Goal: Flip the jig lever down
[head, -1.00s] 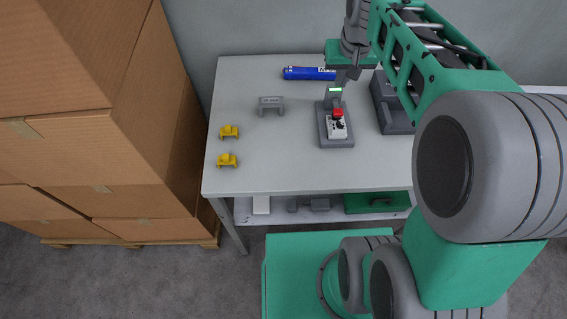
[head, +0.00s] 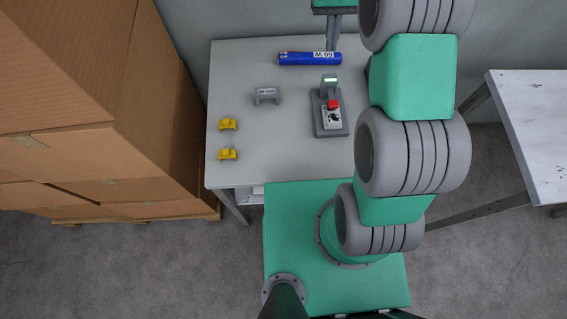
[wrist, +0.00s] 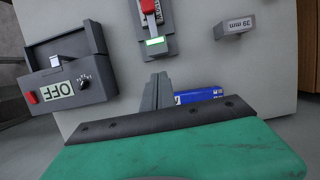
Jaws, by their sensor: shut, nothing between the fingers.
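The arm hides this fixture in the head view. My gripper (wrist: 157,92) is shut and empty, right of the fixture and apart from it.
Cardboard boxes (head: 60,150) stack at the left. A second table (head: 535,130) is at the right.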

